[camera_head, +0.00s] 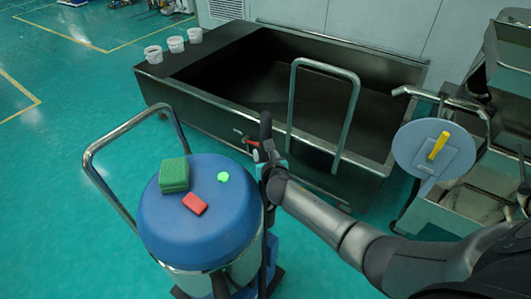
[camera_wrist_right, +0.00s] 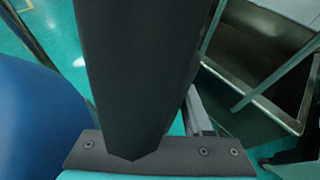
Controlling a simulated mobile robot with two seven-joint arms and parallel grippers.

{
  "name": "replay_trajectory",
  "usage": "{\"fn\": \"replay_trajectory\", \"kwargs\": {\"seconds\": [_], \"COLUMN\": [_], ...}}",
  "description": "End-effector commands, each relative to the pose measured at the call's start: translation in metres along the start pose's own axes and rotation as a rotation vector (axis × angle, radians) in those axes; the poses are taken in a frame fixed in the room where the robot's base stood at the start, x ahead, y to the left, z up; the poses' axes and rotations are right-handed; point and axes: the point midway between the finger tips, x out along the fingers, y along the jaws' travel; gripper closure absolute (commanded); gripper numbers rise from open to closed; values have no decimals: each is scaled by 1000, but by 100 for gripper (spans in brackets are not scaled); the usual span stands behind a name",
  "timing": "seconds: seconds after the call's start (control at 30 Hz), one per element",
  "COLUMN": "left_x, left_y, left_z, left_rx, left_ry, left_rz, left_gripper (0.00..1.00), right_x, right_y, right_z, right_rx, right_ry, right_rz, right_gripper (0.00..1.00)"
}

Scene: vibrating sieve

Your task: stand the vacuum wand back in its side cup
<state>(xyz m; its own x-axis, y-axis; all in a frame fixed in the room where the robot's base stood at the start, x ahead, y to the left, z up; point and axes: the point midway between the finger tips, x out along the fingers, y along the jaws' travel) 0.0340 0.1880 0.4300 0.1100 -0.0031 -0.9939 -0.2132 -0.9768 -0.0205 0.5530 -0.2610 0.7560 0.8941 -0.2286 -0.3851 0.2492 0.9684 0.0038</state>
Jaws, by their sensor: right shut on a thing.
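The vacuum (camera_head: 205,235) stands at the lower left of the head view, a steel drum with a blue lid; the lid also shows at the left of the right wrist view (camera_wrist_right: 35,125). My right gripper (camera_head: 268,160) is beside the lid's right edge, shut on the dark vacuum wand (camera_head: 265,124). The wand's upper end rises above the gripper. In the right wrist view the wand (camera_wrist_right: 140,70) is a broad black shape across the middle, hiding the fingertips. I cannot make out the side cup or the wand's lower end. My left gripper is out of view.
On the lid lie a green sponge (camera_head: 174,172), a red block (camera_head: 195,204) and a bright green piece (camera_head: 223,177). A metal push handle (camera_head: 88,160) rises at the lid's left. A large dark trough (camera_head: 180,90) with another handle (camera_head: 292,100) stands behind.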

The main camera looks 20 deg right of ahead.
Motion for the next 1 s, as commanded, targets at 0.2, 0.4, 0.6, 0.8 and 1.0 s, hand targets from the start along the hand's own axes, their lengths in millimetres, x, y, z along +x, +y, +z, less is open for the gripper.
{"fn": "replay_trajectory", "kwargs": {"seconds": [0.2, 0.4, 0.6, 0.8, 1.0], "left_x": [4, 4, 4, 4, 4], "left_y": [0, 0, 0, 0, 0], "left_z": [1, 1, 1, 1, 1], "left_rx": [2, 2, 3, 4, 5], "left_ry": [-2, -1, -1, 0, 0], "left_rz": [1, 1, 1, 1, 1], "left_gripper": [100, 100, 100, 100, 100], "right_x": [3, 3, 3, 3, 2], "right_y": [0, 0, 0, 0, 0], "right_z": [-4, -4, -4, -5, -8], "right_rx": [-1, -1, 0, 0, -1], "right_ry": [-3, -3, -3, -1, 2], "right_rz": [1, 1, 1, 0, -1], "right_gripper": [100, 100, 37, 15, 15]}}
